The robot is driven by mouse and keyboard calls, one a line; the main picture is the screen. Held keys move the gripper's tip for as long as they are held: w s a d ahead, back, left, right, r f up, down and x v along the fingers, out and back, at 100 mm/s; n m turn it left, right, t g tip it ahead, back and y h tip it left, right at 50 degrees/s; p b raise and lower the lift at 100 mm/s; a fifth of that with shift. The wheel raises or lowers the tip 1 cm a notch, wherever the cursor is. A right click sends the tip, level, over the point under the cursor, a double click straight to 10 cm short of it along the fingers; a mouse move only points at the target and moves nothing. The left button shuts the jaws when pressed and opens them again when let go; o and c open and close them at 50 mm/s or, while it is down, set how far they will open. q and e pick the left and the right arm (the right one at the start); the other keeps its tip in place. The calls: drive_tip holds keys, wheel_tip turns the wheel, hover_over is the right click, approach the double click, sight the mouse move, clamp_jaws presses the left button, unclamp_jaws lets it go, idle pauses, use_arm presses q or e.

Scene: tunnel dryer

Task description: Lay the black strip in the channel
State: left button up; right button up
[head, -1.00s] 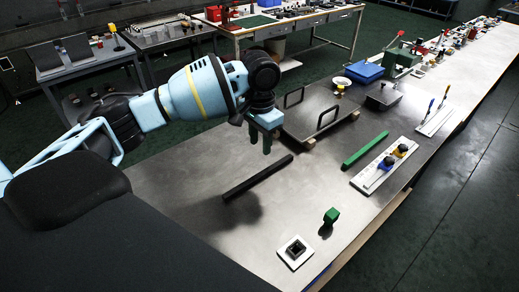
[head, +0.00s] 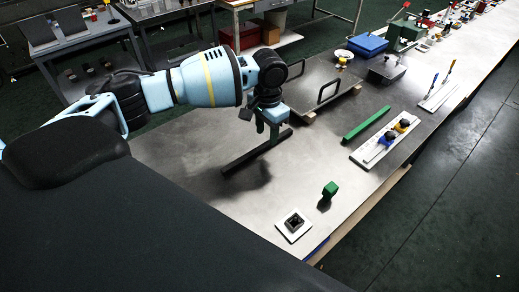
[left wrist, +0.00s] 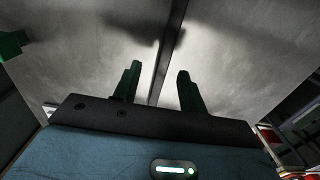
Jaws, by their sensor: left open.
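The black strip (head: 243,160) lies slantwise on the grey metal table. My left gripper (head: 268,131) is open, low over the strip's far part. In the left wrist view my left gripper (left wrist: 155,88) has its green fingers apart, with the strip (left wrist: 165,50) running between them. The fingers do not visibly close on it, and I cannot tell how far down they reach. A long white plate (head: 367,155), with blue and yellow knobs on it, lies at the right edge of the table; it may hold the channel, but I cannot make out a groove. My right gripper is out of view.
A green bar (head: 366,124) lies left of the white plate. A green block (head: 330,189) and a white square piece (head: 293,226) stand near the front edge. A dark plate with handles (head: 318,92) lies behind my gripper. The table between strip and green bar is clear.

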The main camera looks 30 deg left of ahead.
sight(264, 145)
use_arm(q)
drive_tip(key=shift+a+f, duration=0.2)
drive_tip(key=shift+f, duration=1.1)
drive_tip(key=shift+a+f, duration=0.15)
drive_tip(key=shift+f, duration=1.15)
drive_tip(key=shift+c, duration=0.4)
clamp_jaws()
